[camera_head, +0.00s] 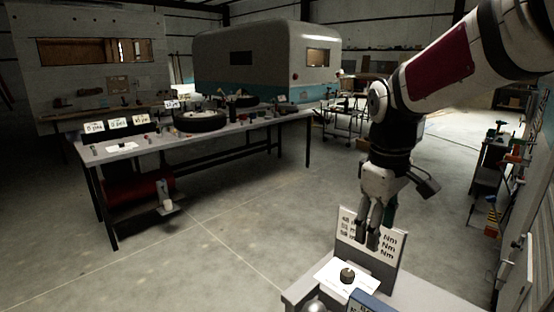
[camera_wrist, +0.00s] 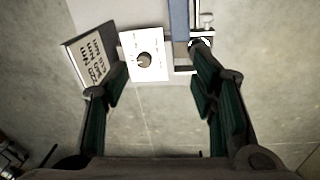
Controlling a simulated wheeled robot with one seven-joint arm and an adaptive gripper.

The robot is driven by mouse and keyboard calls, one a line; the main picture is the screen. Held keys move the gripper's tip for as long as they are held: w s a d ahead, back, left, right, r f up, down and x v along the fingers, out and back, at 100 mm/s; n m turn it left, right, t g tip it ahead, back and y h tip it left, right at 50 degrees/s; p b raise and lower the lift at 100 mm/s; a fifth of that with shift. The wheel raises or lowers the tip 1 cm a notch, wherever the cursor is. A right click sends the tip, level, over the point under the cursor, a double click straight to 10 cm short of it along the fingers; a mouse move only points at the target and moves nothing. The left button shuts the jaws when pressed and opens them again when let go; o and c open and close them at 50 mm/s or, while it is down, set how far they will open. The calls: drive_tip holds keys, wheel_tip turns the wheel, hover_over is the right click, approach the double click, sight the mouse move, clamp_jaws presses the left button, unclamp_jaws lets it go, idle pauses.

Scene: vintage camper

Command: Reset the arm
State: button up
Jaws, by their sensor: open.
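My gripper (camera_head: 369,238) hangs from my arm at the right of the head view, pointing down in front of a white sign with black lettering. In the wrist view my gripper (camera_wrist: 158,92) shows its two dark green-padded fingers spread apart with nothing between them. Beyond the fingertips is a small dark round knob (camera_head: 347,275) on a white card (camera_head: 328,273). The knob (camera_wrist: 144,60) also shows in the wrist view, apart from the fingers.
The sign (camera_head: 391,262) stands on a grey table (camera_head: 299,290), beside a blue object (camera_head: 368,303). A long workbench (camera_head: 245,122) with a tyre (camera_head: 200,121) and small items stands at left. A camper (camera_head: 268,60) is behind. Open concrete floor lies between.

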drive_tip(key=s+r+m+t+p, duration=0.1)
drive_tip(key=s+m, duration=0.6)
drive_tip(key=s, duration=1.6)
drive_tip(key=shift+r+m+t+y, duration=0.3)
drive_tip(key=shift+r+t+y, duration=0.15)
drive_tip(key=shift+t, duration=0.55)
drive_tip(key=shift+s, duration=0.1)
